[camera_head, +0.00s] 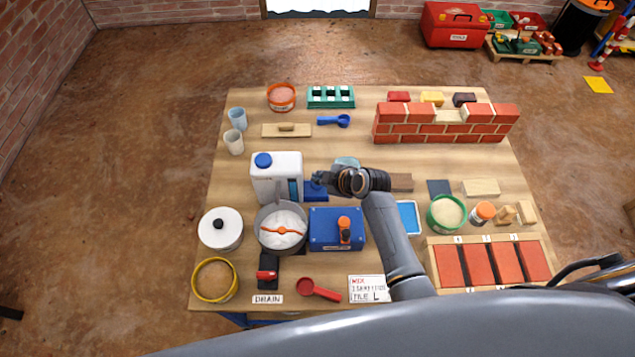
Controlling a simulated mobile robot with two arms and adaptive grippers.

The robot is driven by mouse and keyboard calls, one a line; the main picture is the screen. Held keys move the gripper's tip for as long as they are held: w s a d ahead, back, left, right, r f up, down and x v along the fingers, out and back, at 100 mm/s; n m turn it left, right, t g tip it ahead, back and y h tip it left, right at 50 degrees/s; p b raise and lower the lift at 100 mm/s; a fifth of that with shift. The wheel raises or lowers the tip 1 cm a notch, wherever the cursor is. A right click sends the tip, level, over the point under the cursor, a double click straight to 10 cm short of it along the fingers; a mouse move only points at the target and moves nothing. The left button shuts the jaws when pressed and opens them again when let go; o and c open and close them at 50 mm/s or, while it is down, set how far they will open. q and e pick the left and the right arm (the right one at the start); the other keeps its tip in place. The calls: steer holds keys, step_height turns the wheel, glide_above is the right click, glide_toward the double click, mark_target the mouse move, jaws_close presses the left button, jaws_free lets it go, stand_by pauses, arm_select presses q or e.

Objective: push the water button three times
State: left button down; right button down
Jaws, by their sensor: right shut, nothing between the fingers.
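A white water tank (268,180) with a blue cap (263,160) stands left of the middle of the table. A blue block (316,195), possibly the water button's base, sits against its right side; the button itself cannot be made out behind my gripper. My right gripper (319,181) is shut and empty, with its fingertips over or just above this block; I cannot tell whether they touch it. A grey mixing bowl (272,240) with an orange paddle stands in front of the tank. My left gripper is not in view.
A blue box with an orange lever (322,236) lies close in front of my right gripper. A white lidded pot (220,236), a green tub (446,222) and a brick wall (445,131) stand around. Bare table shows behind the tank.

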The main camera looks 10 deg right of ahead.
mark_target(319, 186)
steer(key=shift+f, duration=0.4)
steer(key=shift+f+b, duration=0.7)
steer(key=shift+b, duration=0.05)
stand_by(0.6)
stand_by(0.3)
steer(key=shift+r+p, duration=1.05)
steer(key=shift+r, duration=0.05)
step_height(319, 186, up, 5)
steer(key=p, duration=0.5)
steer(key=shift+r, duration=0.1)
stand_by(1.4)
